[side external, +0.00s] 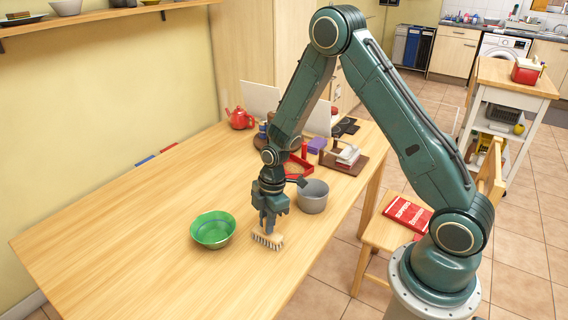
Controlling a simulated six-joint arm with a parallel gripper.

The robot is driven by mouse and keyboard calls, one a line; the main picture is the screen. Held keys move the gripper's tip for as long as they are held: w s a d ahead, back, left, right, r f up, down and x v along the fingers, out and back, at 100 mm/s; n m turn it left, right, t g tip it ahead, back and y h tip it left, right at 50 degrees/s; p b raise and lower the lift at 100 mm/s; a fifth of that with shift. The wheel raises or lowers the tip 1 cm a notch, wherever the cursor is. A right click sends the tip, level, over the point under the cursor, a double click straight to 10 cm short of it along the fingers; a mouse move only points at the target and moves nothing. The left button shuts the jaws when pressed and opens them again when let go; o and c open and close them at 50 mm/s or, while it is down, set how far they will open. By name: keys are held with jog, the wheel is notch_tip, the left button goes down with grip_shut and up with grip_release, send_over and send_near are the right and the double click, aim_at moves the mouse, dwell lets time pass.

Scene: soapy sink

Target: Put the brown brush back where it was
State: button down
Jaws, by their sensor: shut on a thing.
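The brown brush (267,239), with pale bristles pointing down, is at the middle of the wooden table (120,240). My gripper (268,222) points down over it and is shut on it. The bristles are at or just above the table top; I cannot tell whether they touch. The fingers partly hide the top of the brush.
A green bowl (213,230) stands just left of the brush. A grey pot (313,197) stands behind it to the right. A red teapot (240,118), a red holder (300,165) and a brown rack (345,158) stand farther back. The table's left and front are clear.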

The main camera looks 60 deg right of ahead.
jog(key=shift+f, duration=0.15)
jog(key=c, duration=1.3)
grip_release()
jog(key=shift+r, duration=0.2)
jog(key=r, duration=0.4)
jog(key=d+r, duration=0.1)
jog(key=r, duration=0.6)
jog(key=shift+s+d+r, duration=0.3)
jog(key=shift+s+r, duration=0.05)
jog(key=shift+r, duration=0.05)
